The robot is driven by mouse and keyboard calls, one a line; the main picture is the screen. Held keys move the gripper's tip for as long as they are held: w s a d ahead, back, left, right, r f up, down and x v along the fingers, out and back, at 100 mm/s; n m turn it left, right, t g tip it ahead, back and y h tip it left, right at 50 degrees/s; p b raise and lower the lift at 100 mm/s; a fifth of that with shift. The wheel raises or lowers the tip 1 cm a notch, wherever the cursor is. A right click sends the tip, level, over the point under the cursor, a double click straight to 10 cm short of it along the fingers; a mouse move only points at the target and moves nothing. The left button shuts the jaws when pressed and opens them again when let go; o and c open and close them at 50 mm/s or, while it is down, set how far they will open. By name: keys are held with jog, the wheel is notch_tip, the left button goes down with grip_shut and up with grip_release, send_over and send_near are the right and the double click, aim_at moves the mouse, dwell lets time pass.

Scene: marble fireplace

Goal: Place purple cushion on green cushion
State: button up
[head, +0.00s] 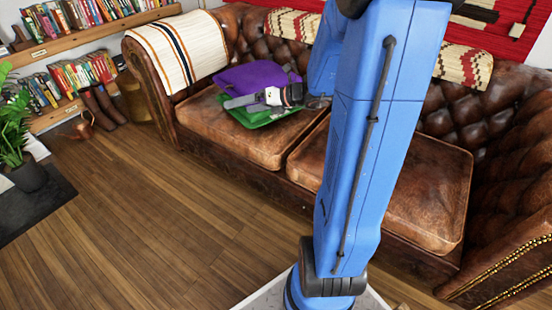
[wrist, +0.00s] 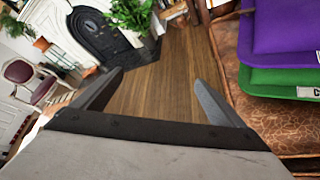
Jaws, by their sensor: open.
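The purple cushion (head: 252,77) lies on top of the green cushion (head: 262,113) on the left seat of the brown leather sofa. In the wrist view the purple cushion (wrist: 285,27) rests directly on the green cushion (wrist: 282,79) at the upper right. My gripper (head: 232,102) is in front of the cushions in the head view and hides part of both. In the wrist view my gripper (wrist: 155,85) is open and empty, with wooden floor between its fingers. The cushions are to the right of the fingers there.
The sofa's left seat (head: 205,135) is bare in front of the cushions. A striped throw (head: 178,47) covers the left armrest. Bookshelves (head: 85,70) and a potted plant (head: 28,175) stand at the left. The wooden floor (head: 150,220) before the sofa is clear.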

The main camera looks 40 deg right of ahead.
jog(key=s+a+r+n+g+h, duration=0.15)
jog(key=s+a+n+g, duration=0.45)
jog(key=s+a+n, duration=0.95)
jog(key=s+d+r+n+h, duration=0.1)
jog(key=s+d+n+h, duration=0.2)
jog(key=s+n, duration=0.4)
jog(key=s+d+r+n+h, duration=0.1)
jog(key=s+d+n+h, duration=0.2)
jog(key=s+n, duration=0.4)
jog(key=n, duration=0.6)
jog(key=shift+s+d+n+h, duration=0.3)
jog(key=shift+n+h, duration=0.05)
